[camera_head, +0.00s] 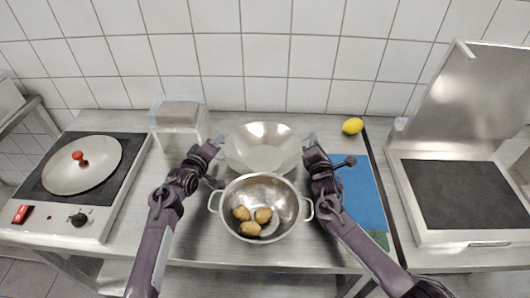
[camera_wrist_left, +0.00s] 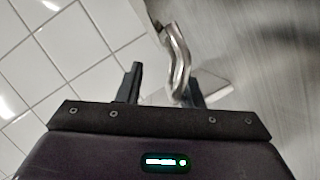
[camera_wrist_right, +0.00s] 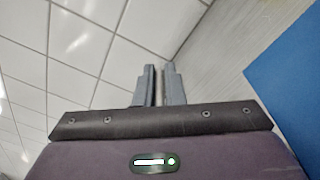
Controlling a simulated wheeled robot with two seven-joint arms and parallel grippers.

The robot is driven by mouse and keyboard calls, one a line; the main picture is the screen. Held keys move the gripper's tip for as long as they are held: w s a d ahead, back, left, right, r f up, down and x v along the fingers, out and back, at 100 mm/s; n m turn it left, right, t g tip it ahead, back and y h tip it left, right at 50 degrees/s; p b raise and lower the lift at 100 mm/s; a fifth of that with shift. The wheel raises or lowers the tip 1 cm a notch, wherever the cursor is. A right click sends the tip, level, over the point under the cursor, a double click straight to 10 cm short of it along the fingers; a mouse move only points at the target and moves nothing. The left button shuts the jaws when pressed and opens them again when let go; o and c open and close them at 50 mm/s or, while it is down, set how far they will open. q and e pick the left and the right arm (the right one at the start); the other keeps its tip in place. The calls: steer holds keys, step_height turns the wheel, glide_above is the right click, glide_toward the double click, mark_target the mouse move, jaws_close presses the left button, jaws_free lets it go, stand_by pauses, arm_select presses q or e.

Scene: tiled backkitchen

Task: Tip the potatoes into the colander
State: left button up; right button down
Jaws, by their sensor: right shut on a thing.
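A steel colander (camera_head: 233,190) with two loop handles stands on the worktop at the middle front. Several potatoes (camera_head: 250,229) lie in its bottom. A wide steel bowl (camera_head: 262,150) is just behind it and looks empty, its inside turned toward me. My left gripper (camera_head: 217,142) is at the bowl's left side. In the left wrist view its fingers (camera_wrist_left: 160,88) are apart, with a curved steel handle (camera_wrist_left: 178,55) beside the right finger.
A clear box (camera_head: 178,118) is at the back left. A lemon (camera_head: 352,126) and a blue mat (camera_head: 362,195) are at the right, before an open-lidded appliance (camera_head: 450,190). The tiled wall closes the back.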

arm_select(q)
steer(key=shift+a+f, duration=0.1)
steer(key=shift+a, duration=0.15)
arm_select(e)
steer(key=shift+d, duration=0.15)
arm_select(q)
steer(key=shift+s+a, duration=0.2)
steer(key=shift+s, duration=0.3)
arm_select(e)
steer(key=shift+d, duration=0.1)
arm_select(q)
steer(key=v, duration=1.1)
steer(key=shift+w, duration=0.1)
arm_select(e)
steer(key=c, duration=1.4)
jaws_free()
steer(key=shift+c, duration=0.2)
steer(key=shift+f, duration=0.1)
steer(key=shift+s, duration=0.1)
steer(key=s, duration=0.7)
steer(key=shift+s, duration=0.35)
